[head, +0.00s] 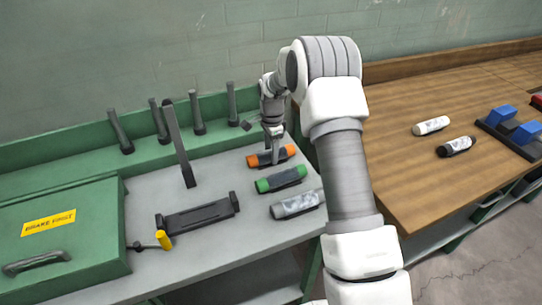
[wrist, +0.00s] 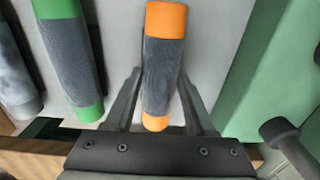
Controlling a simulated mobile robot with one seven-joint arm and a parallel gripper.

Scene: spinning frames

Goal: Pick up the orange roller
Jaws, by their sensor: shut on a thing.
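The orange roller (head: 284,152) has orange ends and a dark grey middle band. It lies on the grey bench top, at the back of a row of rollers. My gripper (head: 272,160) reaches down over it from above. In the wrist view the orange roller (wrist: 161,70) lies between the two fingers of my gripper (wrist: 158,95), and the fingers are shut on its grey band. In the head view the fingers hide part of the roller. I cannot tell whether it is lifted off the bench.
A green roller (head: 281,179) and a grey roller (head: 297,204) lie in front of it. A green ledge with dark pegs (head: 232,100) runs behind. A dark cradle (head: 198,217) and a green box (head: 60,240) are to the left. A wooden table (head: 400,165) stands right.

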